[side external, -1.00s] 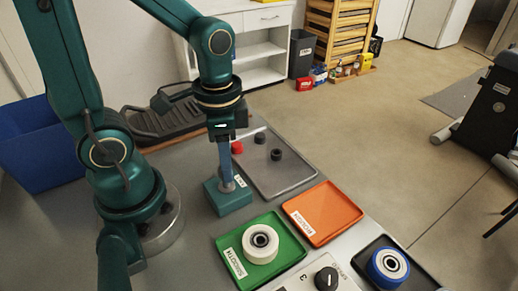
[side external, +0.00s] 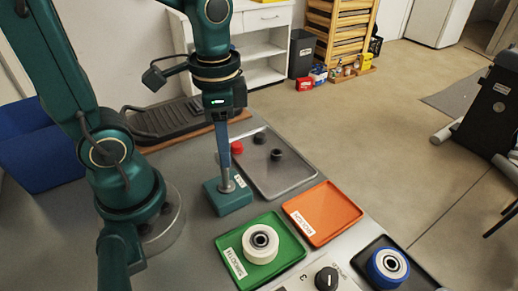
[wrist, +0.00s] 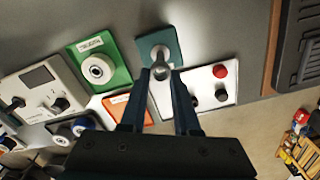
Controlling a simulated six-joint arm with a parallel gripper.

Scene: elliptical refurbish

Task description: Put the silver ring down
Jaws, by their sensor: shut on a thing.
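My gripper (side external: 224,163) points straight down over a teal block (side external: 235,203) with a small white label. A narrow silver piece (side external: 227,182) stands up from the block just below the fingertips. In the wrist view, the fingertips (wrist: 160,72) are on either side of a small round silver ring (wrist: 160,55), and the teal block (wrist: 175,43) is behind it. My gripper is shut on the ring. The fingers partly hide it, and I cannot tell whether it is around the silver piece or above it.
A grey tray (side external: 285,178) with a red knob-like part (side external: 237,147) and dark parts lies behind the block. An orange tray (side external: 335,210), a green tray (side external: 232,241) holding a white wheel (side external: 257,251), a dial box (side external: 300,284) and a blue wheel (side external: 377,266) are at the front right.

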